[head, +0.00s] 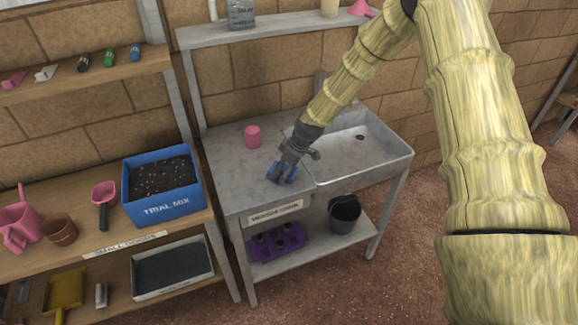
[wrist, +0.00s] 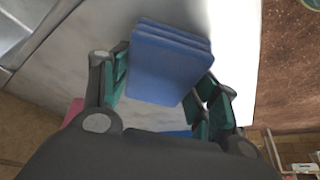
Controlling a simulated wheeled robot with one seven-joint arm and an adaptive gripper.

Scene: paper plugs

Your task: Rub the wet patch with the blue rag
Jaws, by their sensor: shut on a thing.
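My gripper (head: 285,172) is over the grey metal worktop (head: 232,180) left of the sink. It is shut on the folded blue rag (wrist: 168,65), which sits between its green-padded fingers in the wrist view. In the head view the rag (head: 283,174) shows low at the fingertips, at or just above the worktop; I cannot tell whether it touches. I cannot make out a wet patch clearly on the worktop; the gripper and rag hide part of the surface.
A pink cup (head: 252,136) stands on the worktop behind my gripper. The sink basin (head: 362,150) is to the right. A blue bin of soil (head: 165,205) stands on the wooden bench at left. A black bucket (head: 345,214) and purple tray (head: 277,243) are on the shelf below.

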